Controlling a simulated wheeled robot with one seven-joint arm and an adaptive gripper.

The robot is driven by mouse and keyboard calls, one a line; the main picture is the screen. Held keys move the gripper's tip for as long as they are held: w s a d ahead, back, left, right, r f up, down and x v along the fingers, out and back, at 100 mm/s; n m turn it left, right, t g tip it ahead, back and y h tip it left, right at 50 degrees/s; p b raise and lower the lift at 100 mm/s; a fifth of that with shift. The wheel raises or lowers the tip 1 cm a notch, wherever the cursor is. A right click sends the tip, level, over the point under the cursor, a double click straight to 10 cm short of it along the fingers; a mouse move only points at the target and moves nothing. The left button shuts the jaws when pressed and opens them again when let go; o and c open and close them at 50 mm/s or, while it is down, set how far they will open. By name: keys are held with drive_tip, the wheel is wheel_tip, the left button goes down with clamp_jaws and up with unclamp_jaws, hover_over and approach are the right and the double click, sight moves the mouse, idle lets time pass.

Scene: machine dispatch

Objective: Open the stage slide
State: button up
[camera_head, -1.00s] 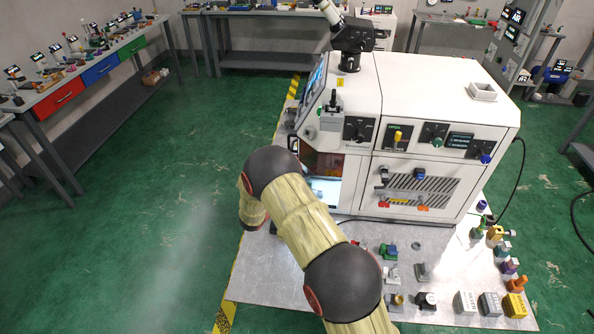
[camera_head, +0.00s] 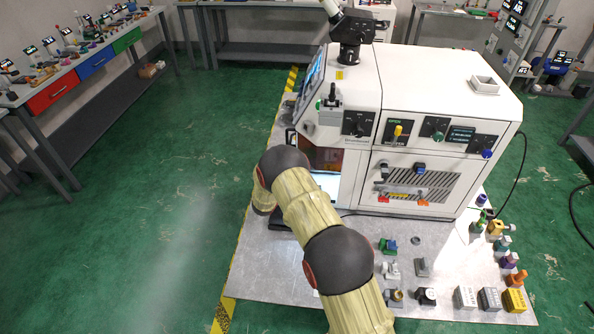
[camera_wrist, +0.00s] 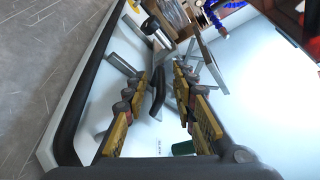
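The white machine (camera_head: 440,90) stands on a metal plate, with its lit chamber opening (camera_head: 326,183) at the lower left of its front. In the wrist view a black curved handle (camera_wrist: 157,94) shows ahead, by grey metal bars and a pale surface; it seems to belong to the stage slide, but I cannot tell for sure. My gripper (camera_wrist: 160,84) is open, with its yellow-padded fingers on either side of the handle. I cannot tell whether either finger touches it. In the head view my arm hides most of the gripper and the slide.
The metal plate (camera_head: 345,270) carries small fixtures and labelled blocks (camera_head: 490,299) at its right front. A microscope (camera_head: 350,40) stands on top of the machine. The machine's front has several knobs and a vented panel (camera_head: 415,186). Green floor is free on the left.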

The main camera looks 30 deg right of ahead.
drive_tip(key=c, duration=0.4)
clamp_jaws()
idle(0.5)
